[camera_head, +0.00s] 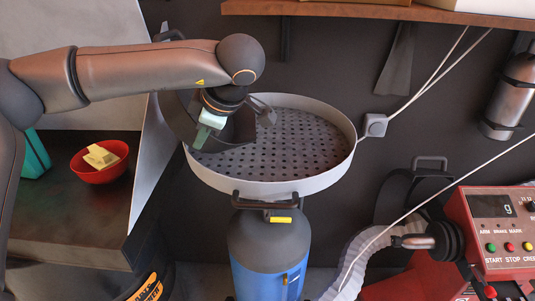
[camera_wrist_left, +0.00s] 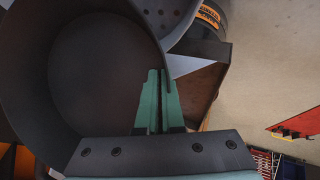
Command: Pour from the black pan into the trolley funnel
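The black pan (camera_head: 176,120) is tilted steeply on edge at the left side of the trolley funnel (camera_head: 290,150), partly over its rim. The funnel is a wide, round grey dish with a perforated plate, on top of a blue trolley tank (camera_head: 270,262). My left gripper (camera_head: 207,132) is shut on the pan's wall. In the left wrist view, the teal fingers (camera_wrist_left: 157,105) pinch the rim of the pan (camera_wrist_left: 95,75), whose dark inside looks empty. A bit of perforated plate shows at the top there. My right gripper is not in view.
A red bowl (camera_head: 100,160) with pale blocks stands on the dark bench at left. A wooden shelf (camera_head: 380,10) runs above the funnel. A red machine (camera_head: 495,235) with buttons and a pale hose (camera_head: 365,255) are at right. White cables cross the wall.

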